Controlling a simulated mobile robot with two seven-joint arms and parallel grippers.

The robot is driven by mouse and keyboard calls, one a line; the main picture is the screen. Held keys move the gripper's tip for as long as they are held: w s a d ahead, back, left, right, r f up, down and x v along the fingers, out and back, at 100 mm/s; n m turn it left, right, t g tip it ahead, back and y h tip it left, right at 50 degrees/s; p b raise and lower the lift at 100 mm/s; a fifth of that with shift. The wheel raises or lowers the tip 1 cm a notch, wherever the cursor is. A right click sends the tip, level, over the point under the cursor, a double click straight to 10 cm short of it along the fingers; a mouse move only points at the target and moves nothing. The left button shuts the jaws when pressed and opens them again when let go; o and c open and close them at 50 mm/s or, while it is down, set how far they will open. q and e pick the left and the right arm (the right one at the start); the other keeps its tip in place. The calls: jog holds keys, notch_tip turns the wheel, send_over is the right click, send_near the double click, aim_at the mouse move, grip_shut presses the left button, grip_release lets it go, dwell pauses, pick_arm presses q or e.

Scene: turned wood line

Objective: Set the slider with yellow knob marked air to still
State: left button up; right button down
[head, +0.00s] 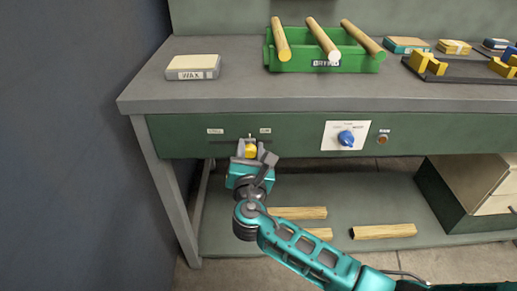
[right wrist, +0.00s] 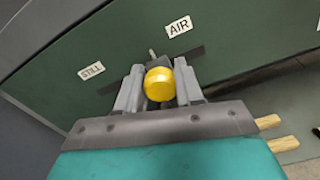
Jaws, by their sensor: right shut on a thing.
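The slider's yellow knob (head: 251,150) is on the green front panel (head: 295,135) of the bench, at the right part of a dark slot (head: 224,142). In the head view a label sits above each end of the slot. The right wrist view shows the yellow knob (right wrist: 158,84) close up, with the AIR label (right wrist: 179,27) above it and the STILL label (right wrist: 91,71) to the left. My right gripper (right wrist: 160,88) is shut on the knob, one finger on each side; it also shows in the head view (head: 252,154). My left gripper is out of view.
A blue rotary knob (head: 346,138) on a white plate and a small round button (head: 382,139) are right of the slider. A WAX block (head: 193,67) and a green rack (head: 322,58) with dowels stand on the bench. Wood pieces (head: 384,231) lie on the lower shelf.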

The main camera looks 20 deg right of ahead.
aim_at(215, 140)
jog(key=a, duration=0.2)
jog(key=w+a+b, duration=0.1)
jog(key=a, duration=0.2)
jog(key=w+a, duration=0.1)
jog(key=a, duration=0.2)
jog(key=shift+w+a, duration=0.15)
jog(key=shift+w, duration=0.05)
jog(key=shift+a+r, duration=0.1)
jog(key=shift+r, duration=0.05)
jog(key=c, duration=0.8)
grip_release()
jog(key=shift+o, duration=0.2)
jog(key=shift+s, duration=0.1)
jog(key=shift+s+a, duration=0.1)
jog(key=shift+s, duration=0.2)
jog(key=p+v, duration=0.1)
jog(key=v, duration=0.5)
jog(key=shift+s, duration=0.3)
